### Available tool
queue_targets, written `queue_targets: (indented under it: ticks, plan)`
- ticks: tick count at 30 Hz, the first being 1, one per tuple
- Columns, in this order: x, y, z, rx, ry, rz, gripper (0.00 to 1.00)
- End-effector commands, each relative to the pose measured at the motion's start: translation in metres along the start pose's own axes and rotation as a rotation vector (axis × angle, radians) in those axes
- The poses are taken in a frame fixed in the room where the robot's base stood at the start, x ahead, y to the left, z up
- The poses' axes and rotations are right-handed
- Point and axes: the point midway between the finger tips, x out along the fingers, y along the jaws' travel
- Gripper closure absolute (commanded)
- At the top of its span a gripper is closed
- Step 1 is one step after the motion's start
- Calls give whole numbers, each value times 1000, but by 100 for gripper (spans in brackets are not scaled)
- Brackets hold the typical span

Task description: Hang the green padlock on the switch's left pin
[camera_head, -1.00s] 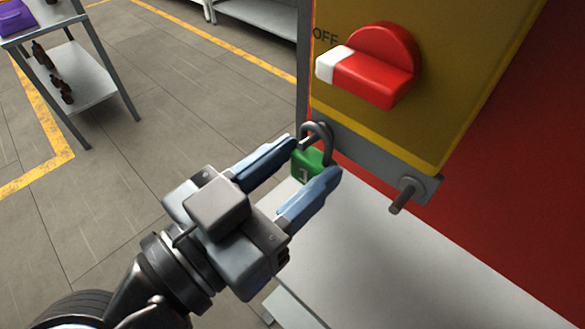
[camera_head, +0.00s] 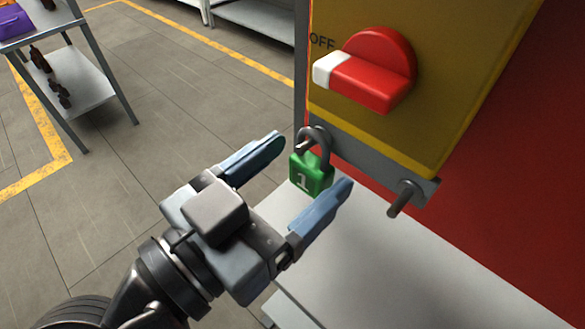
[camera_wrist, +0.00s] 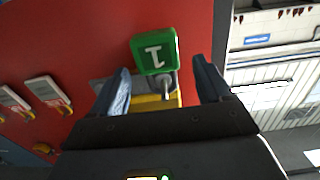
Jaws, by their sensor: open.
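The green padlock (camera_head: 311,174), marked 1, hangs by its grey shackle from the left pin (camera_head: 303,146) under the yellow switch panel (camera_head: 390,130). The right pin (camera_head: 404,199) is bare. My gripper (camera_head: 312,162) is open, with one finger on each side of the padlock and clear gaps between. In the wrist view the padlock (camera_wrist: 155,52) shows upside down beyond the open fingers (camera_wrist: 163,80), and it is not held. The red switch handle (camera_head: 365,75) points left, beside the word OFF.
A pale shelf surface (camera_head: 390,270) lies below the switch, in front of a red wall (camera_head: 500,190). A grey shelf rack (camera_head: 90,85) with dark bottles and a purple item stands at the upper left. The floor between is clear.

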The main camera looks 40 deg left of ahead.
Motion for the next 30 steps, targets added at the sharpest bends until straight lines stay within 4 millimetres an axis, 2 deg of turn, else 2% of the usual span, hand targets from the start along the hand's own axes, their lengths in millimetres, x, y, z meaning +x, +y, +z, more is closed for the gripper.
queue_targets:
  ticks: [5, 18, 22, 30]
  plan:
    - [-6, 0, 1, 0, 0, -1, 22]
    - [-69, -1, 1, 1, 0, -2, 22]
    - [-77, 0, 0, 1, 0, 0, 22]
    - [-78, 0, 0, 0, 0, 0, 22]
